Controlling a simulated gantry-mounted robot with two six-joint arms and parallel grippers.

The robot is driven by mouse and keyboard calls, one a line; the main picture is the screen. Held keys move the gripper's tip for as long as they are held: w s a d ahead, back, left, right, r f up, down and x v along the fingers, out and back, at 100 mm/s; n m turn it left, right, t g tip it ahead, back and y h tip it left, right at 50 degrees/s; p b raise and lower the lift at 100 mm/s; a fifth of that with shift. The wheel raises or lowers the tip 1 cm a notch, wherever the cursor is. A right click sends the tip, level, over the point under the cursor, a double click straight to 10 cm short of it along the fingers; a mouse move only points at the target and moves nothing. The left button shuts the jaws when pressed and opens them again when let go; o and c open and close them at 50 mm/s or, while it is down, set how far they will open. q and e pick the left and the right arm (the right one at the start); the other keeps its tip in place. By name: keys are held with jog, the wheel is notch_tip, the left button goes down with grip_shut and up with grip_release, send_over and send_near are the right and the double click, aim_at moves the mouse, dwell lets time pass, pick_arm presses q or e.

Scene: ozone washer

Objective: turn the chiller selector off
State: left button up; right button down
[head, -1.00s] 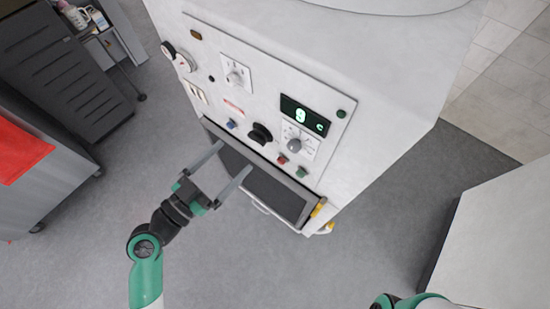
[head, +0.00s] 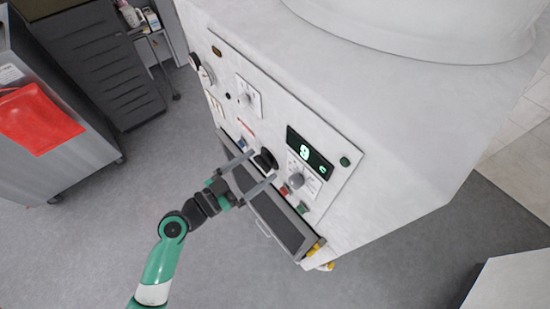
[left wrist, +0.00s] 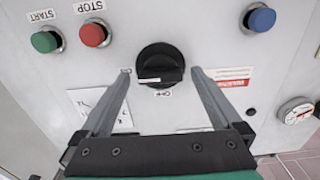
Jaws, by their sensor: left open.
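A black rotary selector knob (head: 266,157) sits on the white machine's front panel. The left wrist view shows the knob (left wrist: 160,66) with its grip bar lying across and a white mark toward the left. A label reading OFF, upside down here, is below it, and a small label is at its left. My left gripper (head: 264,167) is open, with one finger on each side of the knob. In the left wrist view its fingertips (left wrist: 160,72) flank the knob with gaps; contact is not visible. My right gripper is out of view.
Near the knob are a red STOP button (left wrist: 94,34), a green START button (left wrist: 45,40) and a blue button (left wrist: 260,18). A grey dial knob (head: 296,180) sits below the lit green display (head: 310,152). A tray-like ledge (head: 278,222) juts out below the panel.

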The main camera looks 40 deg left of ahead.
pick_arm(q)
jog(key=shift+w, duration=0.35)
jog(key=shift+s, duration=0.1)
jog(key=c, duration=1.4)
